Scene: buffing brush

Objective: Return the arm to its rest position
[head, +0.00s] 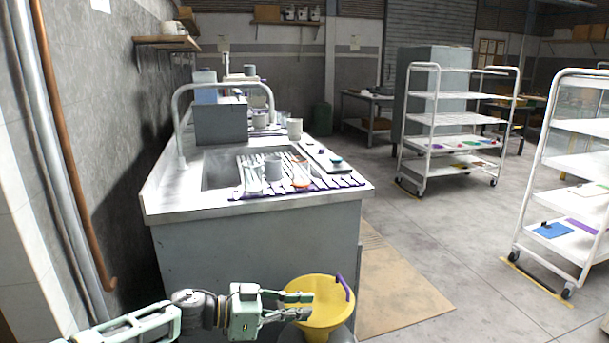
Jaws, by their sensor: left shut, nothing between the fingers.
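My left arm comes in from the bottom left of the head view, pale green and grey. Its gripper (306,305) is shut and empty. It shows in front of a yellow bowl-like funnel (325,316) that sits on a grey base in front of the sink cabinet; I cannot tell whether the fingers touch it. A purple curved piece (344,288) rests at the yellow rim's right side. My right gripper is not in view.
The sink counter (175,205) holds a grey cup (273,168) and a purple-edged rack (325,182). White wheeled shelves (452,96) stand at the right. A copper pipe (62,130) runs down the left wall.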

